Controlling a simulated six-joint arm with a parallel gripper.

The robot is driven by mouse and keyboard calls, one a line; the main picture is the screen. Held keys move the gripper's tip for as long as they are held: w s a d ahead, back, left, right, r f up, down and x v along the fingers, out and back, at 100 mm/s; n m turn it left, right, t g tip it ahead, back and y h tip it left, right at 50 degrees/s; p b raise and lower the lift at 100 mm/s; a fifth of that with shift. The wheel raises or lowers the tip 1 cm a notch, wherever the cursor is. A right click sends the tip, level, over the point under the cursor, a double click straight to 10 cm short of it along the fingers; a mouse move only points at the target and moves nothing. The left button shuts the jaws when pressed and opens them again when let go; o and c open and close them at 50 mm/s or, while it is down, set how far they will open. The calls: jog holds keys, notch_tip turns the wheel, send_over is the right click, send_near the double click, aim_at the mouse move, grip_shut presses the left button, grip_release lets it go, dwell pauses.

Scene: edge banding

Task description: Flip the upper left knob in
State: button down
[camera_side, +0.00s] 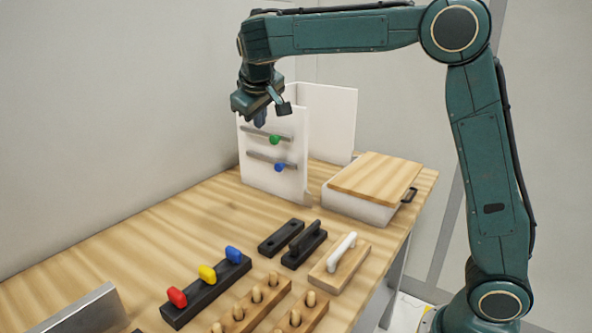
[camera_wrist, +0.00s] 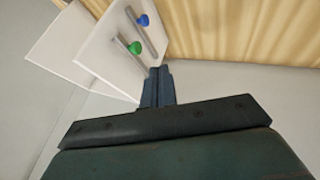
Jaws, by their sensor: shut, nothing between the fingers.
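Red (camera_side: 177,298), yellow (camera_side: 207,273) and blue (camera_side: 233,254) knobs stand in a row on a black bar on the table. A green knob (camera_side: 275,140) and a blue knob (camera_side: 279,167) sit on two grey rails on an upright white panel (camera_side: 300,183). I cannot tell which knob is the upper left one. My gripper (camera_side: 260,119) is shut and empty, pointing down near the top of the panel. In the wrist view my fingers (camera_wrist: 157,72) show beside the panel, with the green knob (camera_wrist: 135,48) and blue knob (camera_wrist: 143,20) close by.
A white box with a wooden lid (camera_side: 375,178) stands right of the panel. Black blocks (camera_side: 281,236) and a wooden block with a white handle (camera_side: 341,262) lie in front. Wooden peg holders (camera_side: 250,305) and a grey metal piece (camera_side: 90,310) are nearer. The table's left back is clear.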

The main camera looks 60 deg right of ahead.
aim_at(276, 137)
jog(key=shift+f, duration=0.1)
jog(key=w+d+f, duration=0.4)
jog(key=d+f, duration=0.3)
jog(key=d, duration=0.1)
jog(key=shift+w+d+f, duration=0.15)
jog(key=shift+d+f, duration=0.1)
jog(key=shift+f, duration=0.15)
dwell(0.5)
jog(key=shift+d, duration=1.2)
